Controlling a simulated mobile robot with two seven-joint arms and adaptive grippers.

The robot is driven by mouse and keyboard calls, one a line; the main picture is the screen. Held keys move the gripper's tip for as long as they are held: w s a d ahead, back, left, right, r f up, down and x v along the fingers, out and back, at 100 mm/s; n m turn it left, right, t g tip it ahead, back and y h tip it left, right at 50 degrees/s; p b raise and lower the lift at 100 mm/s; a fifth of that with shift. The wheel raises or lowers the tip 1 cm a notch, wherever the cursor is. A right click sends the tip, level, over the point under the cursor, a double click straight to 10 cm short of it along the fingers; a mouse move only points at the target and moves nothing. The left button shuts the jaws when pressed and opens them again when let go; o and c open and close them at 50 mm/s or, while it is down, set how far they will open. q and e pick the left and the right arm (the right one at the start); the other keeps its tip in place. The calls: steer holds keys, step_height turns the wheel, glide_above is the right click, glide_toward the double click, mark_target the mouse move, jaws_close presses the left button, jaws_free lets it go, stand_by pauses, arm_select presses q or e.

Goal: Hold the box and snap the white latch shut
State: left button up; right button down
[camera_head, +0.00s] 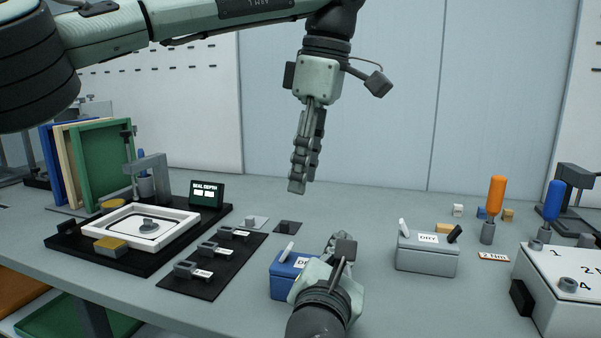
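A blue box (281,285) with a white label stands on the bench at the lower middle. A white latch (288,252) sticks up tilted from its top. A grey box (427,260) with a "DRY" label stands to its right, with a raised white latch (404,228) at its left end and a black latch (455,233) at its right end. My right gripper (341,246) is low beside the blue box and hides its right part; its finger gap is unclear. My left gripper (300,184) hangs above the bench behind the blue box, fingers pointing down, overlapping in view, holding nothing visible.
At left are a black base (105,258) with a white frame and a dark strip (212,268) with several small grey fixtures. A numbered white box (560,300) stands at the right. Orange (497,195) and blue (553,200) handled tools stand upright behind it.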

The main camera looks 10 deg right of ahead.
steer(key=c, duration=1.6)
jaws_free()
steer(key=shift+c, duration=0.2)
steer(key=v, duration=0.6)
steer(key=shift+s+a, duration=0.15)
steer(key=shift+s, duration=0.45)
steer(key=s+d+r+p, duration=0.1)
steer(key=s+r+p, duration=0.1)
steer(key=s+p, duration=0.1)
steer(key=s+d+r+p, duration=0.1)
steer(key=shift+s+d, duration=0.15)
steer(key=shift+d, duration=0.15)
steer(key=shift+s, duration=0.1)
